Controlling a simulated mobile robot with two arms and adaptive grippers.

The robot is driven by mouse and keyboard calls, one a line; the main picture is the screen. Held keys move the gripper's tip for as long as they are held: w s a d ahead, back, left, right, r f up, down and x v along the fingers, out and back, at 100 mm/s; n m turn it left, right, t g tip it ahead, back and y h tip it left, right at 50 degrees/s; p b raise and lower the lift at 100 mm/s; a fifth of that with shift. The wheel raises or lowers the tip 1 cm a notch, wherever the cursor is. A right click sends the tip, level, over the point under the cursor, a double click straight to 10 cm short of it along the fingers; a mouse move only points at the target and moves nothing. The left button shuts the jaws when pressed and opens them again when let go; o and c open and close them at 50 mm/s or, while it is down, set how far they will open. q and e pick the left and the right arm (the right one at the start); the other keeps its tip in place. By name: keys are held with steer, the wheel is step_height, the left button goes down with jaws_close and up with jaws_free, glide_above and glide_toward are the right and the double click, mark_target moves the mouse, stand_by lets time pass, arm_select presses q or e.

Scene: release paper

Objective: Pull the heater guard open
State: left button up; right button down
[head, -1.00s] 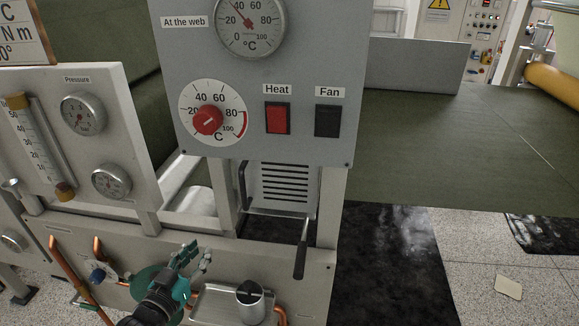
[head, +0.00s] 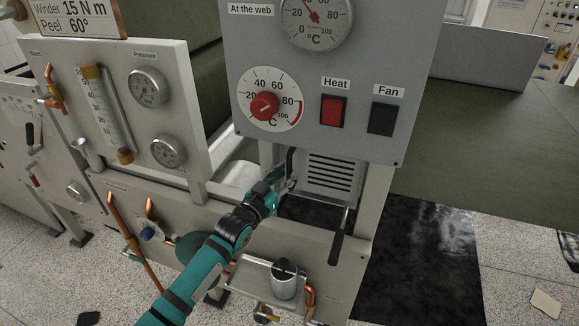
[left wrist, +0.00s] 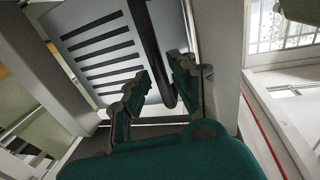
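The heater guard (head: 330,179) is a pale slotted panel below the grey control box. It also shows in the left wrist view (left wrist: 97,50). A black bar handle (left wrist: 150,50) stands on the guard's left side. A black lever (head: 340,236) hangs at the guard's lower right. My left gripper (head: 279,181) is at the guard's left edge, beside the handle. In the left wrist view its fingers (left wrist: 160,88) are apart, with the lower end of the bar appearing between them. I cannot tell whether they touch it. My right gripper is not in view.
The control box (head: 315,150) with a red dial, Heat and Fan switches overhangs the guard. A frame post (head: 373,200) stands to the right. Below are a metal tray with a cup (head: 284,278) and copper pipes (head: 128,232). A gauge panel (head: 190,120) is at left.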

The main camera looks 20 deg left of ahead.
arm_select(q)
steer(key=shift+x, duration=1.45)
steer(key=shift+c, duration=0.2)
jaws_close()
